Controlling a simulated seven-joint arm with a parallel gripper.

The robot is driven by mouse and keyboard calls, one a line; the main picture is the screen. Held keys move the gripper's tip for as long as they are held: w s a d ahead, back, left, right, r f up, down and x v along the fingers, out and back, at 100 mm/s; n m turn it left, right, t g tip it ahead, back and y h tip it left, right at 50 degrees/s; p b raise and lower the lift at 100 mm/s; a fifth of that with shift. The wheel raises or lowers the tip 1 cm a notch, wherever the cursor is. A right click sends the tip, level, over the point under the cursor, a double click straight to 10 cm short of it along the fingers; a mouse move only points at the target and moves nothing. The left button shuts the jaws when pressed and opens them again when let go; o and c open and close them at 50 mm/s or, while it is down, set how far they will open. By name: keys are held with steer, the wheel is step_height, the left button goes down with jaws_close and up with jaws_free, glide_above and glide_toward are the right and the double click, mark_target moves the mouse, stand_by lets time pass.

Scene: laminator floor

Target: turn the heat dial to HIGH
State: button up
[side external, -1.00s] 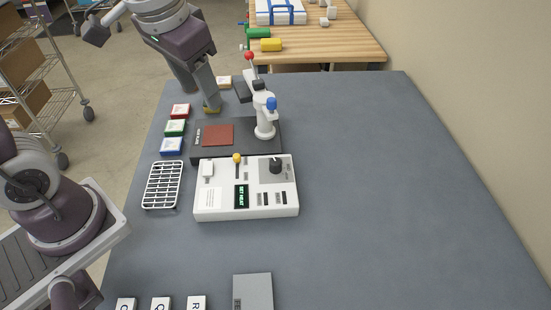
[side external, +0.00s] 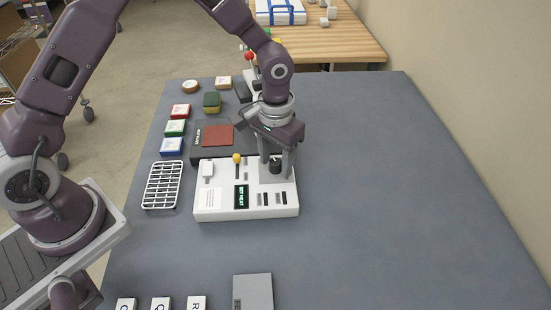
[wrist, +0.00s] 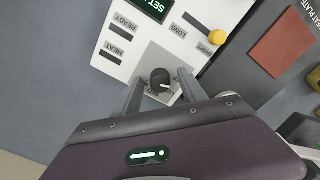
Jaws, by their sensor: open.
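The heat dial is a black round knob (side external: 275,167) at the upper right of the white control box (side external: 225,205). In the wrist view the dial (wrist: 160,78) sits on a grey square plate, with a light pointer mark on its side. The small labels around it are partly covered and too small to read. My gripper (side external: 276,174) points down over the dial, with its open fingers on either side of it. In the wrist view the fingers (wrist: 163,95) stand apart around the dial. I cannot tell whether either finger touches it. The green display (side external: 241,196) reads SET HEAT.
A white wire rack (side external: 162,185) lies to the left. The table's right side is clear.

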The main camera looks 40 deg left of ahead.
jaws_close()
